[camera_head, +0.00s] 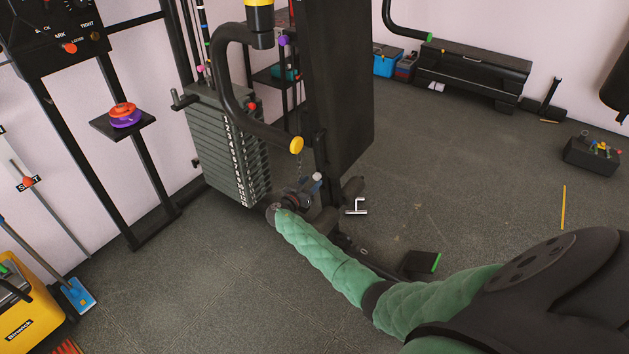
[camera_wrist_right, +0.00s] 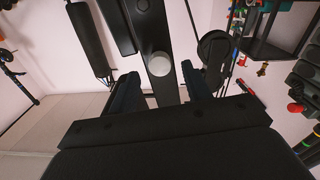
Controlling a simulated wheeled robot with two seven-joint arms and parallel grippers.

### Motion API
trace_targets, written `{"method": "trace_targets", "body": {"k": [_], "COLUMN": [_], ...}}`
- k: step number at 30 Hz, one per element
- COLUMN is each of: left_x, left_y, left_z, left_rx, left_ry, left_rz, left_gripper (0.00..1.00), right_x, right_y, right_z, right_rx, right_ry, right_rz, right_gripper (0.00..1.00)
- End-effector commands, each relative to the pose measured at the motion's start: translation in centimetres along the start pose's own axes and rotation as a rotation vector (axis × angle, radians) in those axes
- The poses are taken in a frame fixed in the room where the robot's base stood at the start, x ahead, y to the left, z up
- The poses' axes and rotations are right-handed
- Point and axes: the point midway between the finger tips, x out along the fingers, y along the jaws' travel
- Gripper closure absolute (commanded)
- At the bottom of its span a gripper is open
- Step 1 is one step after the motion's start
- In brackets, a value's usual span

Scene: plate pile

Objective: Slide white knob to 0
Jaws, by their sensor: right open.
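The white knob (camera_wrist_right: 161,65) is round and sits on a dark upright bar in the right wrist view. It shows between the two dark fingers of my right gripper (camera_wrist_right: 159,72), with a gap on each side. In the head view a small white knob (camera_head: 317,177) shows right by my right gripper (camera_head: 308,188), low on the machine's dark post. My right gripper is open and empty. I cannot make out a scale or a 0 beside the knob. My left gripper is not in view.
A numbered weight stack (camera_head: 238,150) stands left of my right gripper. A curved black handle (camera_head: 225,70) with a yellow end hangs above. A tall dark pad (camera_head: 340,90) rises behind. A pale bracket (camera_head: 357,208) shows to the right.

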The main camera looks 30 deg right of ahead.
Motion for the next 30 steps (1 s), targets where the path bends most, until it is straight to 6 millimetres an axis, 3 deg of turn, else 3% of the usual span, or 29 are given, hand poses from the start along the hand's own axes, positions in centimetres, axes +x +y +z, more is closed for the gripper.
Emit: {"method": "trace_targets", "body": {"k": [4,10,30], "left_x": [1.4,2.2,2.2], "left_y": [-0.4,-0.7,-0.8], "left_z": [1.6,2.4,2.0], "left_rx": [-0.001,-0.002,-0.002], "left_ry": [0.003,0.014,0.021], "left_rz": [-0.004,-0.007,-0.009], "left_gripper": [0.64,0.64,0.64], "right_x": [-2.2,-3.9,-4.1], "right_y": [0.0,0.0,0.0], "right_z": [0.1,0.0,0.0], "right_rx": [0.002,0.001,-0.031], "right_ry": [-0.001,-0.001,0.000], "right_rz": [0.000,0.000,0.001], "right_gripper": [0.51,0.51,0.51]}}
